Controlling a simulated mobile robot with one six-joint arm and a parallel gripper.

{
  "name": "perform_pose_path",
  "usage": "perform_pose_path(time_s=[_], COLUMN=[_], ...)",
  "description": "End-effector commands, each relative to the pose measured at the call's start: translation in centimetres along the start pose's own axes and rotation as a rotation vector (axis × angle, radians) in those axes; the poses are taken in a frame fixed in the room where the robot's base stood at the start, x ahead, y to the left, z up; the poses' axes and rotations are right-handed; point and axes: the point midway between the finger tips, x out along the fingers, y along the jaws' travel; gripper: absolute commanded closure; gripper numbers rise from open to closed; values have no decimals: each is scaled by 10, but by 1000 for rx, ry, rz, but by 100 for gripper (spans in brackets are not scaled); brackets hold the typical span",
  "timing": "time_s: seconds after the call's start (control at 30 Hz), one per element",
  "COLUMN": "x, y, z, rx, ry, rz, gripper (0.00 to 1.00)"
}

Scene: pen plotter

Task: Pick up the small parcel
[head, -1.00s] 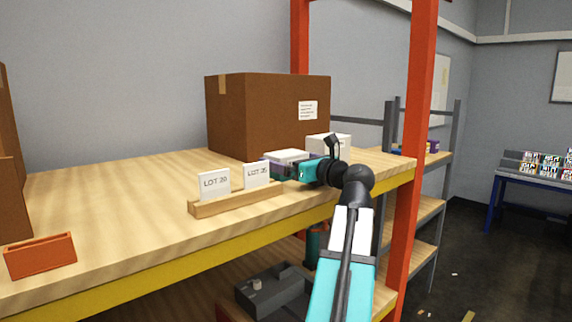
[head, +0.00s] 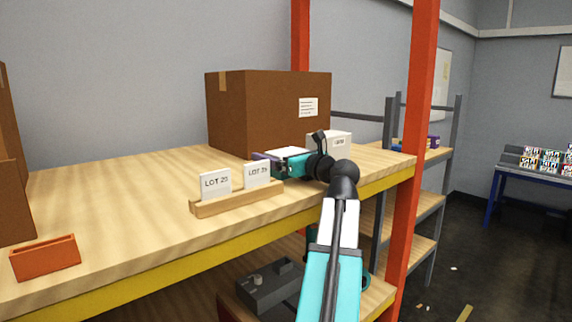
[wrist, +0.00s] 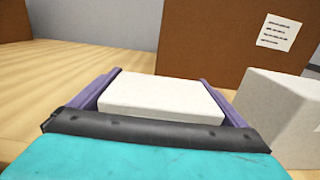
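The small parcel (wrist: 160,95), a flat white box, lies between the two purple fingers of my gripper (wrist: 160,90) in the wrist view. A finger runs along its left and right sides with almost no visible gap. Whether the fingers press on it or only stand beside it, I cannot tell. In the head view the parcel's white top (head: 288,151) shows just beyond my gripper (head: 264,160), near the front of the large brown carton. The parcel's underside is hidden, so I cannot tell if it rests on the shelf.
A large brown carton (head: 268,112) stands behind. A white labelled box (head: 330,139) is close on the right. A wooden holder (head: 238,200) with LOT cards is in front, left. A red upright (head: 410,150) rises at right. An orange bin (head: 45,259) sits far left.

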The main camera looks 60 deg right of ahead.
Motion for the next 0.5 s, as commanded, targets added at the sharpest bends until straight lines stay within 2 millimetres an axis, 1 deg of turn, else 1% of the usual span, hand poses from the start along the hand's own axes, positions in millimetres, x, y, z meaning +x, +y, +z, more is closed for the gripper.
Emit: perform_pose_path(time_s=[0.03, 0.17, 0.2, 0.23, 0.5], x=[0, 0, 0, 0, 0], y=[0, 0, 0, 0, 0], z=[0, 0, 0, 1, 1], rx=[0, 0, 0, 0, 0], ry=[0, 0, 0, -1, -1], rz=[0, 0, 0, -1, -1], gripper=[14, 35, 42, 45, 45])
